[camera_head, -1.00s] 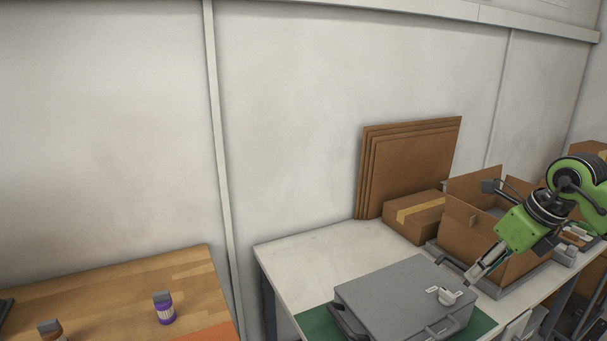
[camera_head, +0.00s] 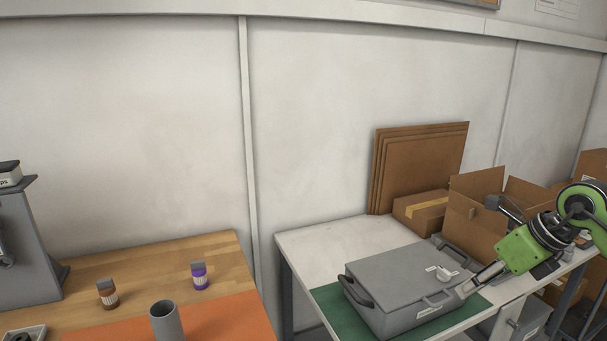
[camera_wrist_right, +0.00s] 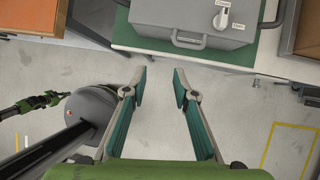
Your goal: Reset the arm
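My right arm comes in from the right in the head view, green and black. Its gripper (camera_head: 472,287) shows beside the front right corner of the grey case. In the right wrist view the gripper (camera_wrist_right: 160,80) is open, with two teal-lined fingers apart and nothing but floor between them. The grey case (camera_head: 395,275), with a white knob and labels on its lid, sits closed on a green mat (camera_head: 330,297). The case (camera_wrist_right: 160,15) also shows beyond the fingertips in the wrist view. My left gripper is not in the head view.
A white table (camera_head: 315,243) bears the case, a taped box (camera_head: 420,212), an open carton (camera_head: 470,225) and leaning cardboard sheets (camera_head: 425,165). A wooden table (camera_head: 150,262) at left holds two small bottles, a grey cup (camera_head: 166,322) and an orange mat (camera_head: 225,318).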

